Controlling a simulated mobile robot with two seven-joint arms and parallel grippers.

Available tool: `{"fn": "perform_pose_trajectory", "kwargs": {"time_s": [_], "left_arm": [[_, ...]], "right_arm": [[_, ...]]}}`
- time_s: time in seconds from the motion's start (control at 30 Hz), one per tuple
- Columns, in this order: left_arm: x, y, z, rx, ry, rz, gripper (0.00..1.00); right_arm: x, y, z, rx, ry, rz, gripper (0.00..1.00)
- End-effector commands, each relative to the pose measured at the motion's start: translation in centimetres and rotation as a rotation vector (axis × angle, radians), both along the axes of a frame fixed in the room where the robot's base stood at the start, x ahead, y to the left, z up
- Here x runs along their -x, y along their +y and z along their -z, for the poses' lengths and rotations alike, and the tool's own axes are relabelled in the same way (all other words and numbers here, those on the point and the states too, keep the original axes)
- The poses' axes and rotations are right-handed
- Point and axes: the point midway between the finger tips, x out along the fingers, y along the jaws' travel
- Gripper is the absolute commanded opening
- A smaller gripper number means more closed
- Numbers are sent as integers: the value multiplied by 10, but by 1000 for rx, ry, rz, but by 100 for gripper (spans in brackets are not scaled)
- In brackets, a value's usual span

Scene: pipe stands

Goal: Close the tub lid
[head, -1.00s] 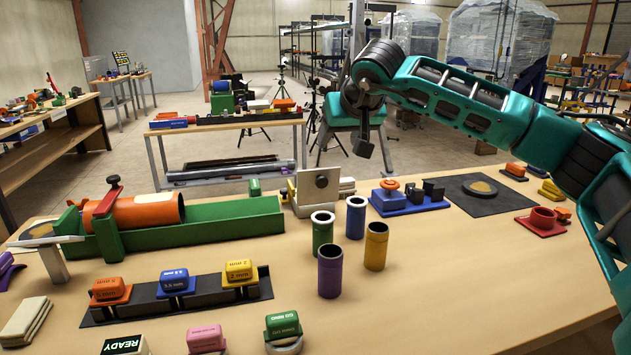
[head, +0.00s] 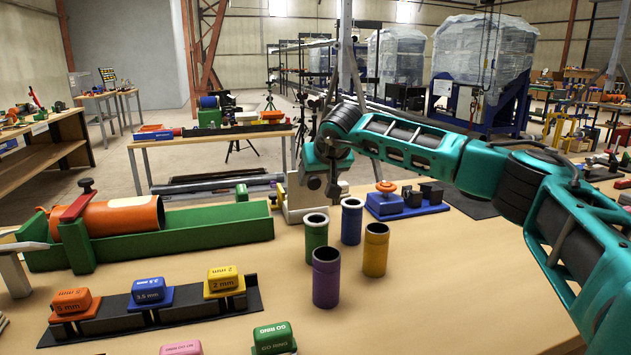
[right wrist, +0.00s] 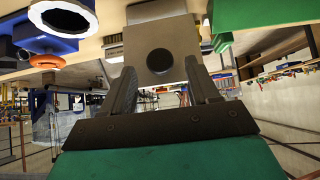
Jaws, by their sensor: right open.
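My right gripper (head: 333,188) is open at the tub. In the right wrist view its two fingers (right wrist: 161,85) point toward the lid, with the knob seen between them. I cannot tell whether they touch it. My left gripper is not in view.
Green (head: 315,235), blue (head: 351,225), purple (head: 326,280) and yellow (head: 375,252) upright tubes stand in front of the tub. A green trough (head: 200,235) with an orange pipe (head: 125,215) lies left. A blue base (head: 405,208) stands right. The right front table is clear.

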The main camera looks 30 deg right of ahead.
Motion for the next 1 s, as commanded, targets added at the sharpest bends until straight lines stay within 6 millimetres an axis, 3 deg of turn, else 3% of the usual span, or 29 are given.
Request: {"fn": "perform_pose_trajectory", "kwargs": {"time_s": [0.2, 0.57, 1.0], "left_arm": [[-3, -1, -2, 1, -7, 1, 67], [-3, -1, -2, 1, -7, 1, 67], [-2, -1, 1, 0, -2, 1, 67]], "right_arm": [[-14, -3, 14, -1, 0, 0, 60], [-16, -4, 17, -1, 0, -1, 60], [-16, -4, 16, -1, 0, 1, 19]]}}
